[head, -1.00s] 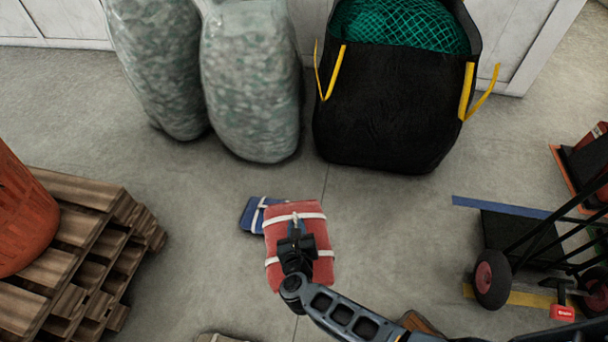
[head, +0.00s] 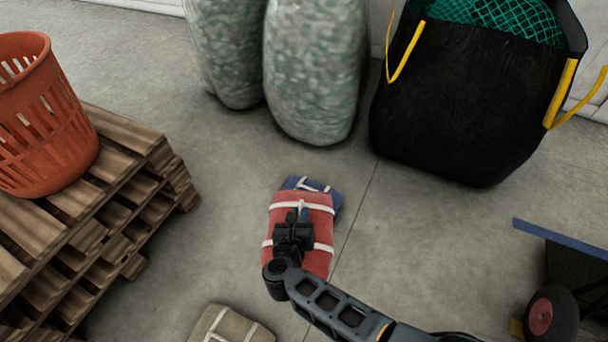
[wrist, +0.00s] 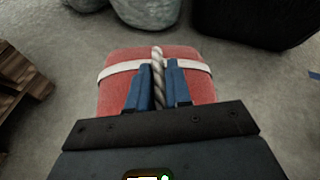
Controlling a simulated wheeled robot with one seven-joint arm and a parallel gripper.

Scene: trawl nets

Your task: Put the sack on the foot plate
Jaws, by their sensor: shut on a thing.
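The red sack (head: 287,257) has white straps and a twisted rope handle. My gripper (head: 297,216) is shut on it from above. In the wrist view the blue fingers of my gripper (wrist: 160,86) close on both sides of the rope handle, and the red sack (wrist: 190,61) hangs out beyond them. It covers part of a blue sack; how high it is above the floor I cannot tell. A dark plate (head: 574,276) shows at the right edge beside a red-hubbed wheel (head: 546,316); most of that hand truck is out of frame.
A blue sack (head: 331,197) and a tan sack (head: 230,327) lie on the floor. Stacked pallets (head: 130,165) with an orange basket (head: 45,130) stand left. Full net sacks (head: 315,70) and a black bag (head: 455,105) stand behind. Floor between my arm and the blue tape (head: 560,238) is clear.

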